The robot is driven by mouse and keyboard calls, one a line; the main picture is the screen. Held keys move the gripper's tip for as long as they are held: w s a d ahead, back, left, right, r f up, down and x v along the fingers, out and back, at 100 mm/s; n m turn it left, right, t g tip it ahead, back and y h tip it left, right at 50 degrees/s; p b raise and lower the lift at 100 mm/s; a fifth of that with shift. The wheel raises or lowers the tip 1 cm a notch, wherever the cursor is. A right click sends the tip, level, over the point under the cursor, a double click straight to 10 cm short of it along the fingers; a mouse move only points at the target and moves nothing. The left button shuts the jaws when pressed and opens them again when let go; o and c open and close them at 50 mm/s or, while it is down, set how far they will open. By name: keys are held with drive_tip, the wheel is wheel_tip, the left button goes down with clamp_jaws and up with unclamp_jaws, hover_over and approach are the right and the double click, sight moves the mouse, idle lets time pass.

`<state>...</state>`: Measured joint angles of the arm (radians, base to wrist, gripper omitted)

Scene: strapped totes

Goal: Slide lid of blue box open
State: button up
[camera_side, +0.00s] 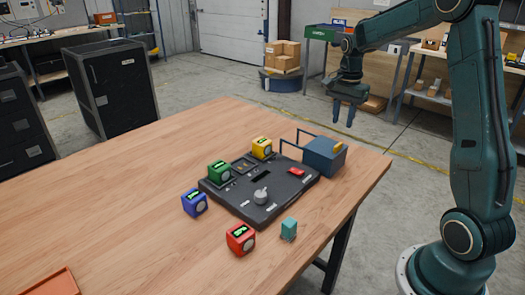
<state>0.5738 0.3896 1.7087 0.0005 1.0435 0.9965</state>
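The blue box (322,158) sits at the far right corner of a dark panel (227,199) on the wooden table. A small yellow piece (338,147) shows on its top right side. Thin dark rails stick out from the box to the left. I cannot tell whether its lid is open or shut. My gripper (343,116) hangs above and beyond the box, pointing down and clear of it. Its two fingers are apart with nothing between them.
Green (219,173), yellow (262,148), blue (194,202) and red (241,239) cubes stand on or around the panel. A grey knob (261,196) and red button (296,171) are on it. A small teal block (289,229) stands in front. The table's left is mostly clear.

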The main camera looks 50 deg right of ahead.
sight(338, 145)
wheel_tip(338, 145, down, 8)
drive_tip(key=shift+f, duration=0.15)
idle(0.3)
clamp_jaws()
